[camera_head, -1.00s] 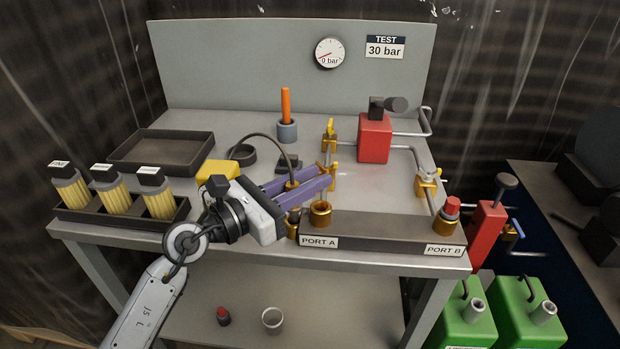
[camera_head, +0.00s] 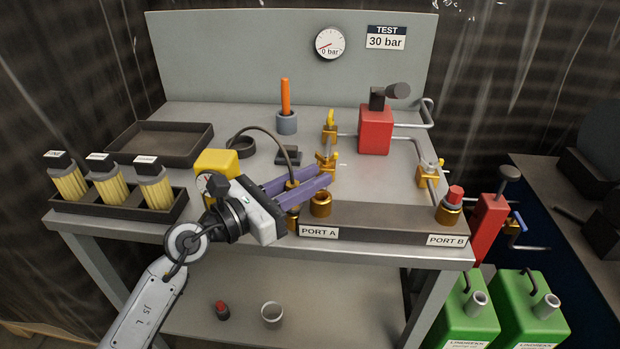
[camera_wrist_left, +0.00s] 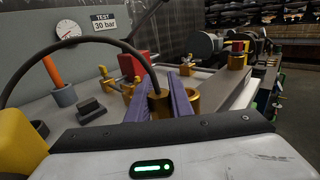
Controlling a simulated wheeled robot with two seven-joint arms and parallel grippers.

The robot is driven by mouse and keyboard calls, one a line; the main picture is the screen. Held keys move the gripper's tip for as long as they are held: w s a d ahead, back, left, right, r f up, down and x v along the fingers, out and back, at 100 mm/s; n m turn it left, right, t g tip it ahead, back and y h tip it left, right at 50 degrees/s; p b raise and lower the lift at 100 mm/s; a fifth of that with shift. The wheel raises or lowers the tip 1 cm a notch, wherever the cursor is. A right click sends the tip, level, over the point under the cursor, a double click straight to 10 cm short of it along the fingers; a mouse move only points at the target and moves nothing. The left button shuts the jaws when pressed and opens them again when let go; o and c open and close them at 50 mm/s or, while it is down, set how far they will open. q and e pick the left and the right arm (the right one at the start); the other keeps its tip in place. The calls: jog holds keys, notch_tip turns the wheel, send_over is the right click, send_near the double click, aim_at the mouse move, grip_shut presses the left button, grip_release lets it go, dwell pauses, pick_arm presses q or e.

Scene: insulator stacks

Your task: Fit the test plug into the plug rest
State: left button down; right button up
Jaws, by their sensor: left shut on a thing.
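My left gripper (camera_head: 300,190) is shut on a brass fitting with a dark hose, apparently the test plug (camera_head: 292,185). The plug also shows upright between the purple fingers (camera_wrist_left: 160,97) in the left wrist view, its hose arching up and left. The fingers hold it just left of and behind the brass port A socket (camera_head: 320,205). A small dark block (camera_head: 288,155), possibly the plug rest, sits behind the fingers and is empty on top; it also shows left of the fingers in the left wrist view (camera_wrist_left: 91,108). My right gripper is out of view.
A yellow block (camera_head: 217,162) and a dark ring (camera_head: 241,147) lie left of the dark block. An orange-handled tool in a grey cup (camera_head: 287,123) stands behind it. Brass valves (camera_head: 326,160) and pipes lie right.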

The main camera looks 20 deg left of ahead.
pick_arm(q)
jog(key=c, duration=1.6)
grip_release()
jog(key=shift+f, duration=0.2)
jog(key=shift+c, duration=0.2)
jog(key=shift+o, duration=0.6)
jog(key=shift+f, duration=0.1)
jog(key=shift+f, duration=0.1)
jog(key=b+v, duration=0.1)
jog(key=v, duration=0.8)
jog(key=shift+s+a+r+b, duration=0.3)
jog(key=shift+s, duration=0.2)
jog(key=shift+s+r, duration=0.1)
